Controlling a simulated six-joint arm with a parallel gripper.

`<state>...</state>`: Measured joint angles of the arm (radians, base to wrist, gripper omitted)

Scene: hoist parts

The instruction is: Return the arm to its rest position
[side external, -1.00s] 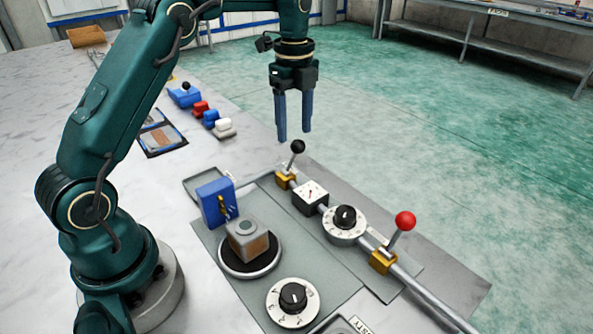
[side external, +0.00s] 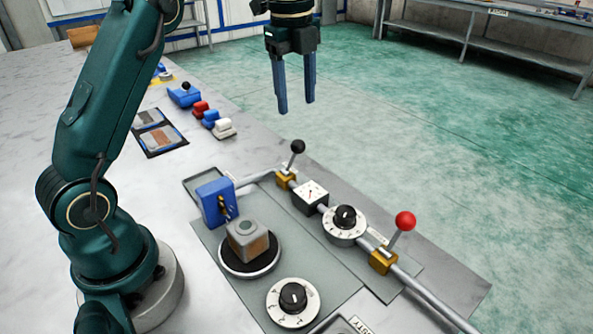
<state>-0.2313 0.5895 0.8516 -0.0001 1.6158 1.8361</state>
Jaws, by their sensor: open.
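My gripper (side external: 296,92) is in the upper middle of the side external view. Its two blue fingers point down and stand apart with nothing between them. It hangs in the air above and behind the black-knobbed lever (side external: 297,147), touching nothing. The top of my arm runs out of the picture at the upper edge.
A grey panel carries a red-knobbed lever (side external: 404,222), two dials (side external: 344,220) (side external: 293,299), a gauge (side external: 310,196) and a metal pipe. A box-shaped part (side external: 247,240) sits on a round plate beside a blue block (side external: 214,203). Small coloured parts (side external: 205,118) lie further back.

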